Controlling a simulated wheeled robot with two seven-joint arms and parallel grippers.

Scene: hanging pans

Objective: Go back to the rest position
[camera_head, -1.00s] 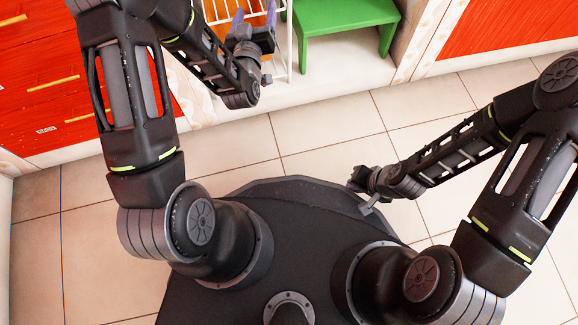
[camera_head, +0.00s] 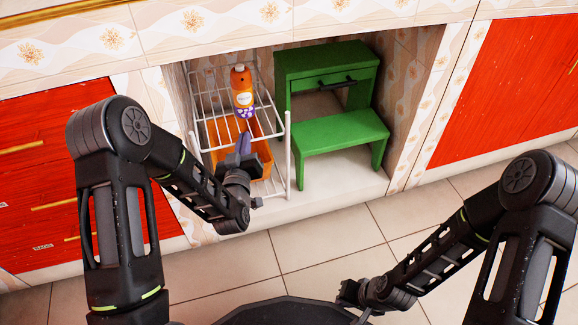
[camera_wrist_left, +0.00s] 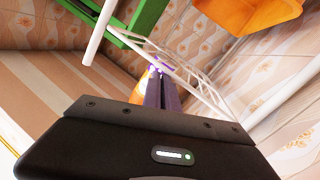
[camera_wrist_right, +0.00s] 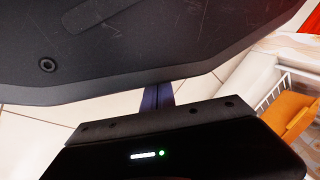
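My left gripper (camera_head: 243,146) is in front of the white wire rack, at the height of its lower part. In the left wrist view its two purple fingers (camera_wrist_left: 162,92) lie together with nothing between them. My right gripper (camera_head: 360,314) is low over the floor at the front edge of my dark base. In the right wrist view its fingers (camera_wrist_right: 158,97) lie together and empty, close to a large dark part of my body.
The white wire rack (camera_head: 205,140) holds an orange bottle (camera_head: 241,90) up top and an orange bin (camera_head: 262,128) below. A green step stool (camera_head: 335,128) stands right of it in the alcove. Red cabinets (camera_head: 500,85) flank the alcove. The tiled floor (camera_head: 320,240) between my arms is clear.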

